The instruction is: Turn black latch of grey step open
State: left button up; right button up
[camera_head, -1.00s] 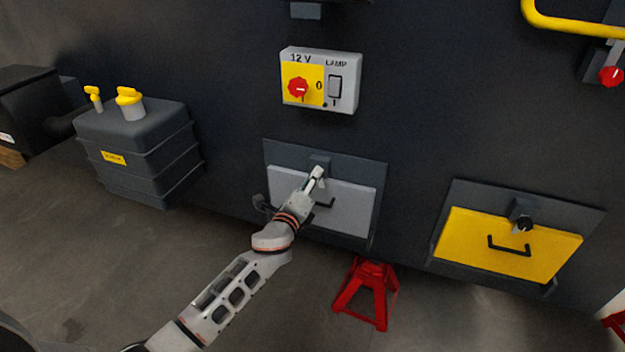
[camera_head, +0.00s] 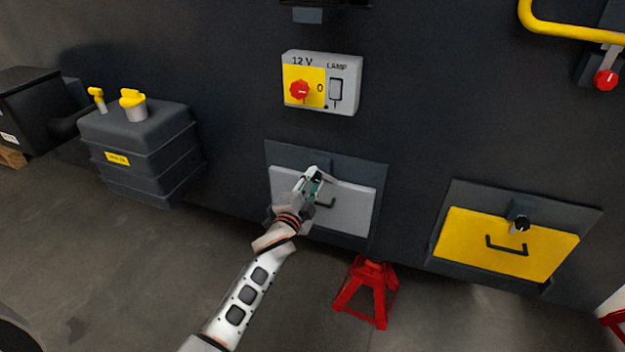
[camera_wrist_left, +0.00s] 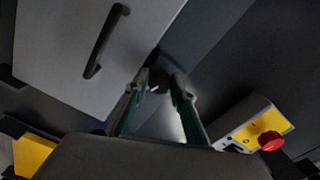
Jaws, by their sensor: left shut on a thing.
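The grey step (camera_head: 350,207) is a grey panel with a black handle (camera_head: 323,202), set in a dark frame on the machine's side. It also shows in the left wrist view (camera_wrist_left: 60,50). My left gripper (camera_head: 315,172) is at the top edge of this panel. In the left wrist view, the fingertips of my left gripper (camera_wrist_left: 163,92) close around the black latch (camera_wrist_left: 160,77), which is mostly hidden between and behind them. How far the latch is turned cannot be made out. My right gripper is not in view.
A yellow step (camera_head: 480,238) with its own black latch (camera_head: 521,223) is at the right. A lamp switch box (camera_head: 345,70) with a red knob is above. A red stand (camera_head: 367,290) is below. A dark tank (camera_head: 140,150) stands at the left.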

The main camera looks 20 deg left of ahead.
pick_arm(q)
jog(key=shift+r+n+p, duration=0.1)
jog(key=shift+n+p, duration=0.25)
jog(key=shift+n, duration=1.65)
jog(key=shift+p, duration=0.3)
jog(key=o, duration=1.1)
